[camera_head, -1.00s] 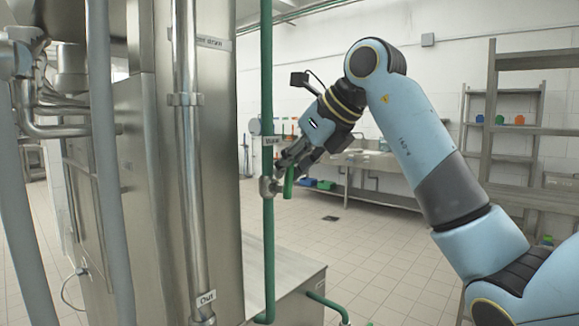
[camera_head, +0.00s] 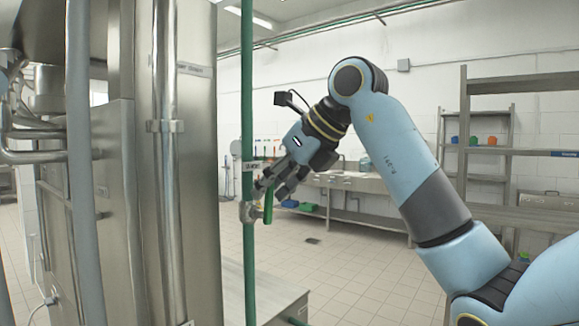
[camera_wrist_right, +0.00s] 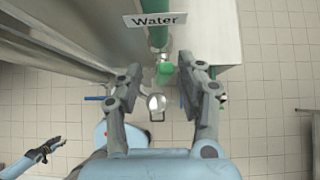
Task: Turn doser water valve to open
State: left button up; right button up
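The water valve (camera_head: 248,211) sits on a vertical green pipe (camera_head: 247,110), under a small label. Its green handle (camera_head: 268,205) hangs roughly upright just right of the pipe. My right gripper (camera_head: 268,188) is at the handle's upper end. In the right wrist view, my right gripper (camera_wrist_right: 160,68) is open, its fingers on either side of the green handle (camera_wrist_right: 165,72) with gaps visible. The label (camera_wrist_right: 160,20) there reads "Water". My left gripper (camera_wrist_right: 45,149) shows small at the lower left of the wrist view; its opening is unclear.
A tall steel machine (camera_head: 190,190) with pipes stands close on the left. A low steel box (camera_head: 275,300) is below the valve. A sink counter (camera_head: 350,181) and shelves (camera_head: 480,150) are farther back. The tiled floor between is mostly clear.

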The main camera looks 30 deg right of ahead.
jog(key=v, duration=1)
jog(key=shift+s, duration=0.1)
